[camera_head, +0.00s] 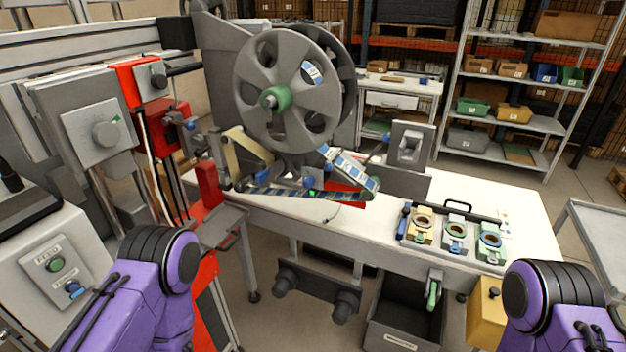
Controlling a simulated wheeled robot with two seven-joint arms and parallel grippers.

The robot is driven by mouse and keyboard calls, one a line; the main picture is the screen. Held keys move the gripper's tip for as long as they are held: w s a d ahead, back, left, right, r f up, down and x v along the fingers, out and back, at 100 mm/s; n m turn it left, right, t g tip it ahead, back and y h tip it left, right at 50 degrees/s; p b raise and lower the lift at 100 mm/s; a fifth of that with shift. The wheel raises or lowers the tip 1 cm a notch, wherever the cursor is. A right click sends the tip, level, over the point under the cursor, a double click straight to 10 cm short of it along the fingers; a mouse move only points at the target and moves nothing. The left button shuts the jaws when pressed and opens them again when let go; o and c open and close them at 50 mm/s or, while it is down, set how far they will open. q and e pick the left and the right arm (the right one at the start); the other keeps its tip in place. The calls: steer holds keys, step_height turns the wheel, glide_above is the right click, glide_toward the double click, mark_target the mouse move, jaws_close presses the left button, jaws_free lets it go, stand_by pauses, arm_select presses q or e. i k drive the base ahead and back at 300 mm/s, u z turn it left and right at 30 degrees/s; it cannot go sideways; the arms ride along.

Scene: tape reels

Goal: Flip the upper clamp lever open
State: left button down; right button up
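A large grey spoked reel (290,90) stands upright on the machine above the white table, with a green hub (275,98) at its centre. Below it, a printed tape strip (300,193) runs across the tape path between blue-tipped parts. A green lever-like handle (433,290) hangs at the table's front edge above a dark bin. I cannot tell which part is the upper clamp lever or how it stands. My purple arms show at the bottom left and bottom right corners. Neither gripper is in view.
A grey control panel (65,263) with green and blue buttons stands at the left, with red and grey boxes behind it. Small coloured fixtures (455,232) sit on the white table (405,262) at the right. A dark bin (402,320) is under the table. Shelves stand behind.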

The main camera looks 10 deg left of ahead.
mark_target(327, 167)
steer(key=u, duration=0.95)
steer(key=i, duration=0.55)
steer(key=z, duration=0.9)
